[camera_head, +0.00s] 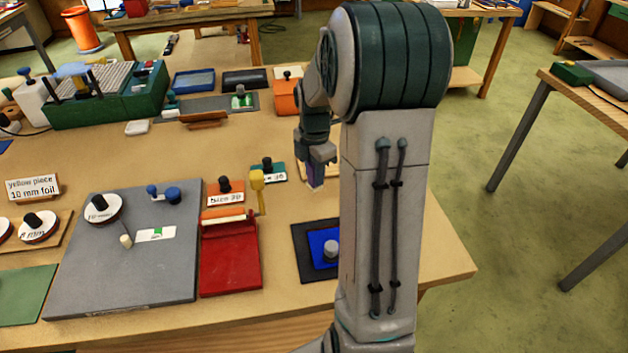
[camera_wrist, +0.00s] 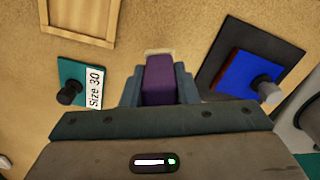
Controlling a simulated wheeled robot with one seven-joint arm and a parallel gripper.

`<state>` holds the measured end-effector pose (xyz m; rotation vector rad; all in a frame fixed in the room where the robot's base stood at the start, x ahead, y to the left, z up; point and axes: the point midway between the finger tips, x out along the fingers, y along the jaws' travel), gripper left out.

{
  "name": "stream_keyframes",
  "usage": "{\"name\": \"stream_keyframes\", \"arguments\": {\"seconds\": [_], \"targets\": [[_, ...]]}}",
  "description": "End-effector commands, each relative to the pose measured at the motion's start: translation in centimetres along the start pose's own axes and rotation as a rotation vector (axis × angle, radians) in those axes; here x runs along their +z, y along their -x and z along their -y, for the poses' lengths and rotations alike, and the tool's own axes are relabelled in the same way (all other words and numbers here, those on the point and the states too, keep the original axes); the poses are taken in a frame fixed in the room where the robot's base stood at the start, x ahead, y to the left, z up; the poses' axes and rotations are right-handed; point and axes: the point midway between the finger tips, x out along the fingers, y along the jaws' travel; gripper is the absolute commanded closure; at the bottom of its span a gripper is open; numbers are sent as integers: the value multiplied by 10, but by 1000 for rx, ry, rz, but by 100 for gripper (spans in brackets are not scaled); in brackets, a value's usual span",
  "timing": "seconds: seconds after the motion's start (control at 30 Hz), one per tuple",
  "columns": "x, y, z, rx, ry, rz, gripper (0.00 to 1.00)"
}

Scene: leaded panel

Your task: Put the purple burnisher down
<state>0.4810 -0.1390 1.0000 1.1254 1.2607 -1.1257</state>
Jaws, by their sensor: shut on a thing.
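My gripper (camera_head: 315,172) is shut on the purple burnisher (camera_wrist: 159,80), which sits between the two fingers in the wrist view. In the head view the purple burnisher (camera_head: 316,180) shows just below the fingers, over the wooden table (camera_head: 290,208). A pale tip shows at the burnisher's far end in the wrist view. I cannot tell whether it touches the table. My arm hides part of the table to the right.
A teal block labelled Size 30 (camera_wrist: 84,85) lies left of my gripper in the wrist view, and a blue glass piece on a dark mat (camera_wrist: 207,78) lies right. A wooden frame (camera_wrist: 80,18) is at upper left. A red tray (camera_head: 230,262) and grey board (camera_head: 75,270) lie further left.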

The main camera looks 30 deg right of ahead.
Motion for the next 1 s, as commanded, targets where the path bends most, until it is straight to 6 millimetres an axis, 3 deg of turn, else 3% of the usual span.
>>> {"name": "stream_keyframes", "arguments": {"seconds": [0.3,0.73,0.77,0.8,0.83,1.0], "targets": [[-1,-37,-1,-4,0,-2,93],[0,-46,-1,0,-1,0,93],[-1,-45,-1,0,0,0,67],[-1,-44,-1,0,0,0,56],[-1,-44,-1,0,0,0,51],[-1,-44,-1,0,0,0,51]]}}
